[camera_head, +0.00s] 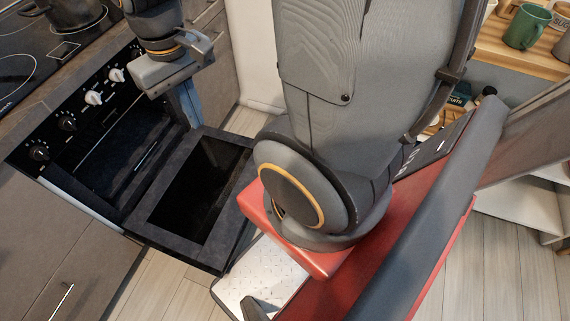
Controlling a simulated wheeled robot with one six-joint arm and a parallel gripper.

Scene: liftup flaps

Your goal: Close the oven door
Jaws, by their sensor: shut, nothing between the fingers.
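The oven (112,128) is built into the counter at the left, with its control panel and knobs facing up toward the camera. Its door (163,236) is folded down and open, a dark frame around a black glass pane. My gripper (188,112) is shut and empty, above the far side of the oven opening near the hinge end of the door. My arm's wrist hides part of the counter, and the gripper hides the far corner of the oven. I cannot tell whether the fingertips touch the door.
A cooktop (45,45) lies on the counter above the oven. Cabinet fronts (50,240) flank it. Wooden floor (165,290) shows in front. A shelf (510,55) with a green mug (526,27) stands at the upper right. My red base and arm fill the middle and right.

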